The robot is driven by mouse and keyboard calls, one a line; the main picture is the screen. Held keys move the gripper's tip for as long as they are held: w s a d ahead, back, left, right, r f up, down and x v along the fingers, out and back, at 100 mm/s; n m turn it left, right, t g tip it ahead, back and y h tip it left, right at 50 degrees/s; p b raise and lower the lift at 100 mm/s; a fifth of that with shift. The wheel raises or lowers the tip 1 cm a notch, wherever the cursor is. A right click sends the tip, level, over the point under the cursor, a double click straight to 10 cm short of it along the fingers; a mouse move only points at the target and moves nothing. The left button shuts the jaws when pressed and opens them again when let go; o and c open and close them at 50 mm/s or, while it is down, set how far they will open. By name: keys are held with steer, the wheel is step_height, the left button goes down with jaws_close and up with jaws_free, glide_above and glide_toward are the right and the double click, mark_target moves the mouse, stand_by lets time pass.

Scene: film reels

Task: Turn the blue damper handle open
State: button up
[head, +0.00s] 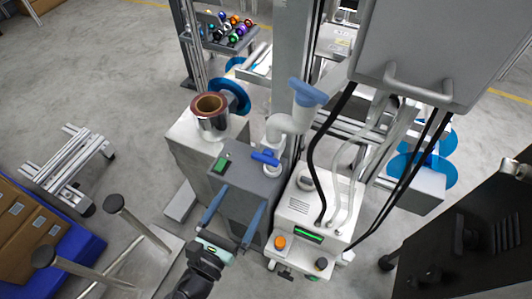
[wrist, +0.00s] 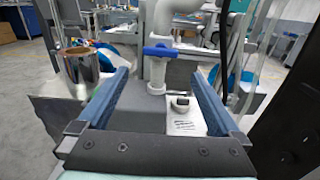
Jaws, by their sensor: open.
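The blue damper handle (head: 265,158) is a short bar on a white upright pipe (head: 273,136), above a grey cabinet. In the wrist view the handle (wrist: 160,52) lies roughly level across the pipe, in the upper middle of the picture. My gripper (head: 243,196) is open, with its two blue fingers wide apart and pointing toward the handle. In the wrist view my gripper (wrist: 160,74) has nothing between its fingertips, and the handle shows beyond them. The gripper appears apart from the handle.
A film reel or roll (head: 211,112) stands on the left of the cabinet. A white machine (head: 308,218) with a green display and hanging black cables is at right. A grey box with a handle (head: 433,50) hangs upper right. Open floor (head: 105,80) lies at left.

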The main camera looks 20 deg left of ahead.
mark_target(264, 162)
steer(key=w, duration=1.1)
steer(key=shift+w+d+r, duration=0.1)
steer(key=shift+w+d, duration=0.05)
steer(key=shift+d, duration=0.1)
steer(key=shift+c, duration=0.2)
steer(key=c, duration=1)
steer(key=shift+b, duration=0.35)
steer(key=shift+c, duration=0.2)
